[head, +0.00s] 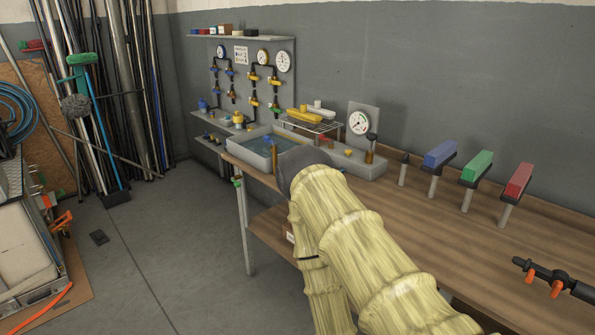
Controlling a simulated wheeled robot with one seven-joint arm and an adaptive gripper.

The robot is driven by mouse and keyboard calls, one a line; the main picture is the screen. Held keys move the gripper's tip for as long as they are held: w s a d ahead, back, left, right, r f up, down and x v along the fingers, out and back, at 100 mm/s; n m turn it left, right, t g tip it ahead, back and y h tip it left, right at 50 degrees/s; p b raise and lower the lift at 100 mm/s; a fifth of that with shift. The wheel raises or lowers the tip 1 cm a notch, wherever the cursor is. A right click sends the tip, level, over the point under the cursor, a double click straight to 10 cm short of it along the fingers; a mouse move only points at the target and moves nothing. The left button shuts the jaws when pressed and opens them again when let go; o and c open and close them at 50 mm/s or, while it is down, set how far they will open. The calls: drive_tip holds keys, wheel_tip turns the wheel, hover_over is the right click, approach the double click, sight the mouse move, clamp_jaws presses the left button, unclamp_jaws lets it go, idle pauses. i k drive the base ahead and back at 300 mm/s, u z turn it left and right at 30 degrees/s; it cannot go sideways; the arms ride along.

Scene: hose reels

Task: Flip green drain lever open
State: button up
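A small green lever-like part (238,182) shows under the left front edge of the bench, below the grey basin (240,152), near a bench leg. It is too small to tell whether it is open or closed. Another small green part (275,110) is on the pipework of the wall panel, above the basin. My patterned yellow arm reaches from the bottom of the picture towards the basin and ends in a dark grey joint beside it. My gripper is not visible, and the arm hides part of the bench front.
The wooden bench (420,210) carries a gauge stand (358,122) and blue (440,153), green (478,165) and red (518,179) blocks on posts. A black fitting with orange levers (555,279) is at right. Poles lean at back left. Floor left of the bench is mostly clear.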

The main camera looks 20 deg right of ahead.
sight(236, 184)
drive_tip(key=z, duration=0.25)
drive_tip(key=i, duration=0.95)
drive_tip(key=u, duration=0.45)
drive_tip(key=i, duration=0.9)
drive_tip(key=u, duration=0.35)
